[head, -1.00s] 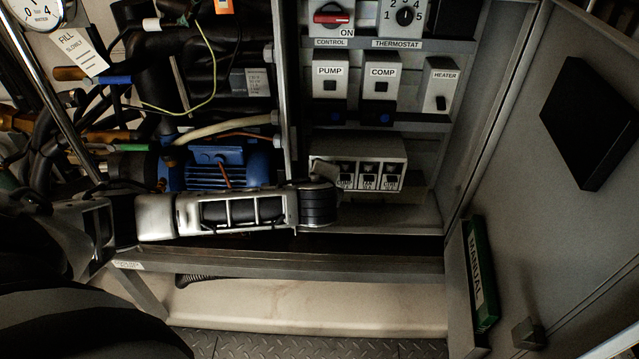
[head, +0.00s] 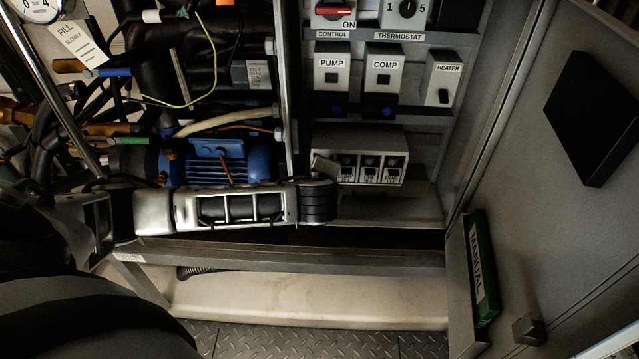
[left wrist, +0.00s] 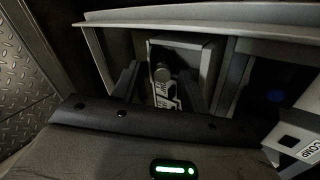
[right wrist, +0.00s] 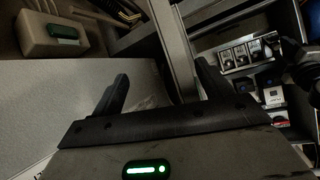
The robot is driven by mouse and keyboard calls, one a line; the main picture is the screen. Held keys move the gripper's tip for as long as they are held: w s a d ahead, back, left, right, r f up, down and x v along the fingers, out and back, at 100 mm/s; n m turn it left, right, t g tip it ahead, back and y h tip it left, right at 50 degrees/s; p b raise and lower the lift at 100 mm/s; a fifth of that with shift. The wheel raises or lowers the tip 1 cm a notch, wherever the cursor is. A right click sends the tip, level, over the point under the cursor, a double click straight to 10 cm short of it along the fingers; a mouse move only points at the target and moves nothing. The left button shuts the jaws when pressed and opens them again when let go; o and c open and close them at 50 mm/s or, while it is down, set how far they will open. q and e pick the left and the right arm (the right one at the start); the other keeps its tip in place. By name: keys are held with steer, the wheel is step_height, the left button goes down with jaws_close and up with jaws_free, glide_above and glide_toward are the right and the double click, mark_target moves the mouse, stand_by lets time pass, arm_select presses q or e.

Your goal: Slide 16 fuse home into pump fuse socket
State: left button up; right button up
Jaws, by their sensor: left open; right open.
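The fuse block (head: 392,140) sits low in the cabinet. My right gripper (right wrist: 164,88) is open and empty, away from the block.
PUMP (head: 332,70), COMP (head: 383,68) and HEATER (head: 444,84) switches are above the block. A blue motor (head: 218,160) and hoses are left of the divider. The open door with a green manual (head: 481,265) stands at the right. A grey beam (head: 380,262) crosses below.

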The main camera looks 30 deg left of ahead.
arm_select(q)
steer(key=p+v, duration=0.2)
steer(key=v, duration=1.3)
steer(key=shift+w+r, duration=0.15)
steer(key=shift+w, duration=0.05)
arm_select(e)
steer(key=shift+w+d+r, duration=0.1)
steer(key=shift+r, duration=0.55)
